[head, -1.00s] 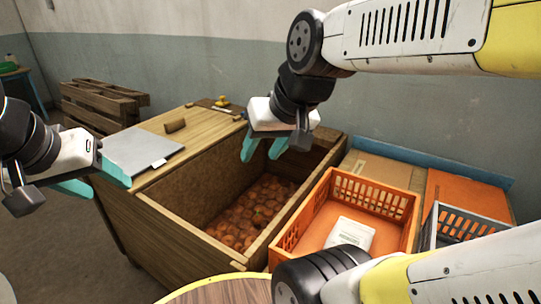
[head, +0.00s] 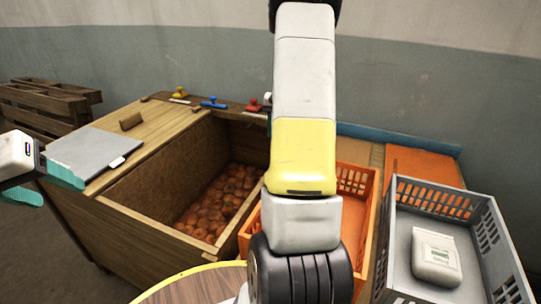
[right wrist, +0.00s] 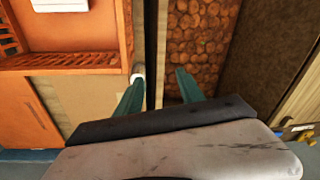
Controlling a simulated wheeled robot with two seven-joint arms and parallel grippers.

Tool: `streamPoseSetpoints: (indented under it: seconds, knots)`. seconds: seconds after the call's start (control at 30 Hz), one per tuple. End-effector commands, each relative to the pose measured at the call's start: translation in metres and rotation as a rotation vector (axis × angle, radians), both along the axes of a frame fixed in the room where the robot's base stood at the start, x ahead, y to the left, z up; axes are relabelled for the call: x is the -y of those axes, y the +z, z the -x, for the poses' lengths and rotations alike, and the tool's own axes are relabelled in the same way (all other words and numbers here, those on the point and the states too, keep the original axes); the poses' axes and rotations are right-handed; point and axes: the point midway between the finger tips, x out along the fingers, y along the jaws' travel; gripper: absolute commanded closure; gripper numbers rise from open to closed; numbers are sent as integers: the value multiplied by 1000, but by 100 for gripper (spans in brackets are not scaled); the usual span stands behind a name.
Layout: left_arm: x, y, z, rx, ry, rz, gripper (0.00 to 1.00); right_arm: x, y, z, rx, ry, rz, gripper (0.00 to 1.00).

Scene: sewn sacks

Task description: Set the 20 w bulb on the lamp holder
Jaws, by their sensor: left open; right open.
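No bulb or lamp holder can be made out for certain. Small coloured pieces stand along the back edge of the wooden bin: a yellow one (head: 180,92), a blue one (head: 213,102) and a red one (head: 253,106). I cannot tell what they are. My left gripper (head: 45,187) is open and empty at the far left, beside a grey plate (head: 92,150). My right gripper (right wrist: 158,88) is open, pointing down over the bin's rim; my arm hides it in the head view. A small white thing (right wrist: 137,77) shows at its left fingertip; I cannot tell whether they touch.
The wooden bin (head: 150,235) holds many brown round pieces. An orange crate (head: 355,180) stands right of it, partly behind my arm. A grey crate (head: 487,235) at the right holds a white packet (head: 436,257). Pallets (head: 45,105) stand at far left.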

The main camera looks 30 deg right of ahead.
Motion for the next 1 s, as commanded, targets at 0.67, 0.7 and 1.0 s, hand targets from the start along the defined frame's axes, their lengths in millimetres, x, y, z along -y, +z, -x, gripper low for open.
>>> streamPoseSetpoints:
  seconds: [0.67,0.7,1.0]
  knots:
    - [0,0,0,0,0,0,45,71,-121,-4,-117,-110,19,55]
    - [0,0,0,0,0,0,45,71,-124,-4,-117,-110,19,55]
    - [0,0,0,0,0,0,45,73,-165,-6,-118,-110,18,55]
